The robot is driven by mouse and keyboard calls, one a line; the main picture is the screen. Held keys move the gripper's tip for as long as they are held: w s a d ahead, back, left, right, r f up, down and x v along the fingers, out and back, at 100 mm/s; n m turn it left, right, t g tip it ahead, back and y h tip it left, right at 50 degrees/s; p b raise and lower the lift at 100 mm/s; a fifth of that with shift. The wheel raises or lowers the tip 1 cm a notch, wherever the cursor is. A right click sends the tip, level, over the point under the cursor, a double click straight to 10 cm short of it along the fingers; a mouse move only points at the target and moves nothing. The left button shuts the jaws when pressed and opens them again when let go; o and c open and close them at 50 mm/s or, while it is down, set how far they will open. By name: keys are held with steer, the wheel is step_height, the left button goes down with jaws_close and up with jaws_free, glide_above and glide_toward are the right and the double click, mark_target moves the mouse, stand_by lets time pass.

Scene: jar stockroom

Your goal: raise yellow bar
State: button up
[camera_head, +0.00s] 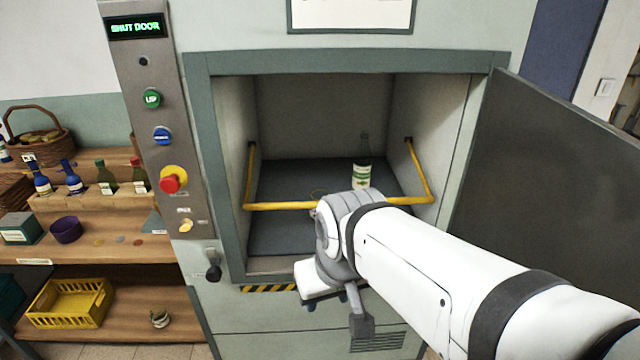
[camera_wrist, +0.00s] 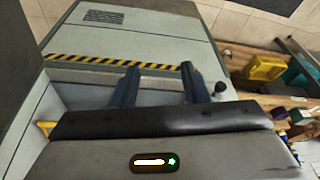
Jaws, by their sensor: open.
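The yellow bar (camera_head: 290,206) is a bent yellow rail across the open lift compartment (camera_head: 300,110). It is lowered: its arms slope down from pivots on both side walls to a level front span. My wrist hides part of this span. In the wrist view one end of the yellow bar (camera_wrist: 47,128) shows at the left; the gripper body hides the rest. My gripper (camera_head: 326,300) is in front of the compartment's sill, below the bar. In the wrist view its dark fingers (camera_wrist: 160,80) stand apart with nothing between them.
A green bottle (camera_head: 362,165) stands inside on the dark floor. The grey door (camera_head: 560,190) is swung open at the right. A control panel (camera_head: 165,120) at the left has buttons and a display reading "SHUT DOOR". Shelves with bottles and a yellow crate (camera_head: 68,303) stand farther left.

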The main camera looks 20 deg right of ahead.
steer(key=w+a+f+m+t+y+b, duration=0.1)
steer(key=w+f+m+t+y+b, duration=0.15)
steer(key=w+b, duration=0.4)
steer(key=w+a+f+m+t+y+b, duration=0.1)
steer(key=w+f+m+y+b, duration=0.25)
steer(key=w, duration=0.55)
steer(key=w+d+f+m+t+h+b, duration=0.3)
steer(key=w+d+m, duration=0.35)
steer(key=d, duration=0.55)
steer(key=w+d+f+m+t+h+b, duration=0.1)
steer(key=w+d+m+t+b, duration=0.2)
steer(key=w+d+m+t, duration=0.55)
steer(key=w+d+f+n+g+p, duration=0.1)
steer(key=w+n+g, duration=0.1)
steer(key=w, duration=0.4)
steer(key=shift+d+f+n+g, duration=0.3)
steer(key=shift+n, duration=0.5)
steer(key=shift+c, duration=0.4)
jaws_close()
